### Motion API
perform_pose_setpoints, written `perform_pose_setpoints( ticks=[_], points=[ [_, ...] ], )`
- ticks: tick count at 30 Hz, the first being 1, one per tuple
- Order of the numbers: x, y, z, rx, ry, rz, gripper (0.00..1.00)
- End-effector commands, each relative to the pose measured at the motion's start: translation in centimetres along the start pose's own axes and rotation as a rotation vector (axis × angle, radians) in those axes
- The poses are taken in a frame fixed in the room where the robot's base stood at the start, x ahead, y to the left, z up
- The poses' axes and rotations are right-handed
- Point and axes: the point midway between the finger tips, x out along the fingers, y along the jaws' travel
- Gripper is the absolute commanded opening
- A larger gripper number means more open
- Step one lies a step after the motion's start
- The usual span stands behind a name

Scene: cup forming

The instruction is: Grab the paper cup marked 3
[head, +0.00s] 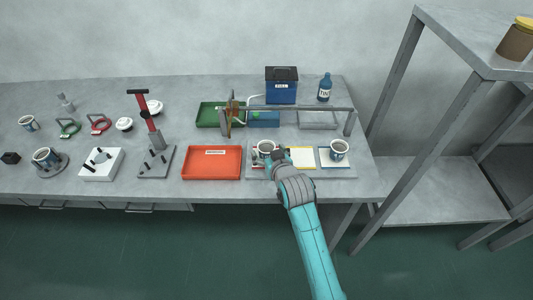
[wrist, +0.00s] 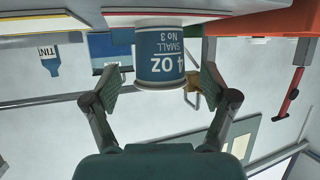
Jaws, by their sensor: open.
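The paper cup marked No 3 (wrist: 166,52) has a blue band reading "4 oz small" and fills the middle of the wrist view, which is upside down. In the head view a white cup (head: 266,146) stands on the left part of a grey board, right at my gripper (head: 271,160). The hand hides the cup's lower part in the head view.
Another cup (head: 339,152) stands on the right of the board, past a yellow-edged card (head: 301,157). An orange tray (head: 211,162) lies just left.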

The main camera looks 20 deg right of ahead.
Motion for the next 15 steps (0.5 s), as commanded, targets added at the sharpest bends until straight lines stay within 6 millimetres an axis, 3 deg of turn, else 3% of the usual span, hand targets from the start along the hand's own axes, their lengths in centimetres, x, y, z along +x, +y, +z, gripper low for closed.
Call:
perform_pose_setpoints(
  ticks=[6, 14, 15],
  points=[
    [2.2, 0.0, 0.0, 0.000, 0.000, 0.000, 0.84],
    [2.4, 0.0, 0.0, 0.000, 0.000, 0.000, 0.84],
    [2.4, 0.0, 0.0, 0.000, 0.000, 0.000, 0.74]
  ],
)
